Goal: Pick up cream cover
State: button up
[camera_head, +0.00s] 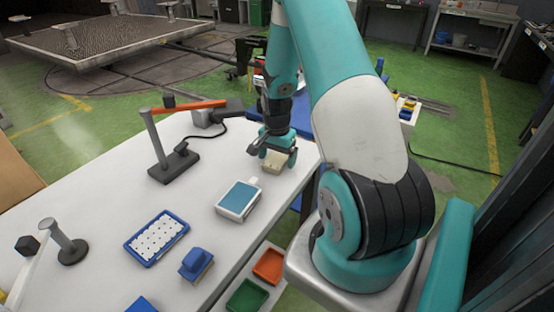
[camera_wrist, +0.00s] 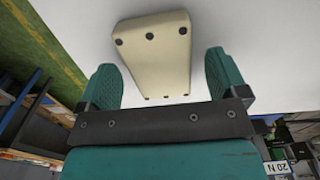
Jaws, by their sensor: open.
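The cream cover (camera_wrist: 153,60) is a pale block with several dark holes. In the wrist view it lies on the white table between the two teal fingers of my gripper (camera_wrist: 162,78), with gaps showing on both sides. In the head view the cover (camera_head: 275,161) sits near the table's right far edge, directly below my gripper (camera_head: 276,153). The fingers are open around or just above it; the exact height is hard to tell.
On the white table (camera_head: 110,195) stand a blue-topped box (camera_head: 238,200), a blue tray with white pieces (camera_head: 157,238), a blue block (camera_head: 196,264) and a dark stand with an orange bar (camera_head: 172,163). Red (camera_head: 269,266) and green (camera_head: 247,296) bins sit below the table's right edge.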

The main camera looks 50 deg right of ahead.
jog(key=c, duration=1.2)
